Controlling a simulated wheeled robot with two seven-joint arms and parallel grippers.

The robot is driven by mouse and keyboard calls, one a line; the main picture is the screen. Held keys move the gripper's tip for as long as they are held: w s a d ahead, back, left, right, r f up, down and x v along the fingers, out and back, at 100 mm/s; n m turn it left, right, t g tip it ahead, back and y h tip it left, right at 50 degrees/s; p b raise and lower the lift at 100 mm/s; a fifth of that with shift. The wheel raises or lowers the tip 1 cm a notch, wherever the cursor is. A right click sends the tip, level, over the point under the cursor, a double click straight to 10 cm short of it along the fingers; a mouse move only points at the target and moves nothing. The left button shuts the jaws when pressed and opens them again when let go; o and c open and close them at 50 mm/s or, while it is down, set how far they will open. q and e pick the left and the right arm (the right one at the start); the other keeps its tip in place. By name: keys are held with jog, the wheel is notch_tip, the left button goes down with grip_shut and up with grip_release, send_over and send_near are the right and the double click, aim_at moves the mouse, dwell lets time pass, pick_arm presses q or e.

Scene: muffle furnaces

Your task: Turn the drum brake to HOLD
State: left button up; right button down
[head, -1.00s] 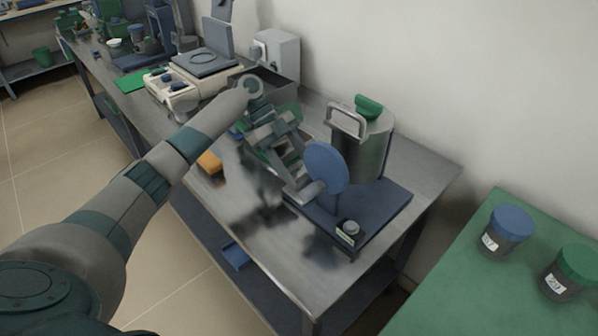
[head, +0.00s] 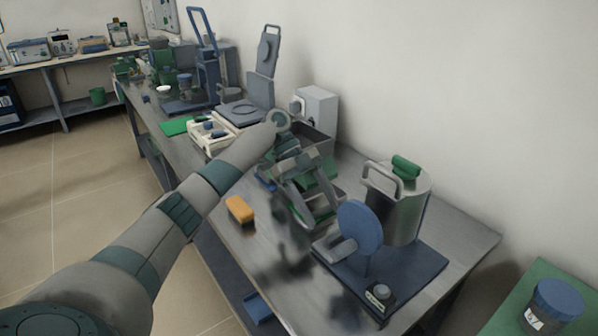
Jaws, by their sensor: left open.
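A dark blue base plate (head: 420,262) sits on the near end of the steel bench. It carries an upright blue disc (head: 360,228) with a short grey cylindrical grip (head: 341,248) on its left side. A small dark knob (head: 381,293) with a pale label stands at the plate's front corner. The label is too small to read, and I cannot tell which part is the brake. My left gripper (head: 325,212) points down over the bench, open, just left of and behind the disc. It appears empty and apart from the grip. My right gripper is not in view.
A steel canister (head: 402,205) with a green-topped lid and a loop handle stands behind the disc. An orange block (head: 240,209) lies left of my gripper. A balance (head: 222,130) and a grey tray (head: 312,143) stand farther back. A blue-lidded jar (head: 553,304) is on the green surface at right.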

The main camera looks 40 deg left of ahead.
pick_arm(q)
jog(key=v, duration=1.1)
jog(key=shift+a+r, duration=0.25)
jog(key=shift+r, duration=0.05)
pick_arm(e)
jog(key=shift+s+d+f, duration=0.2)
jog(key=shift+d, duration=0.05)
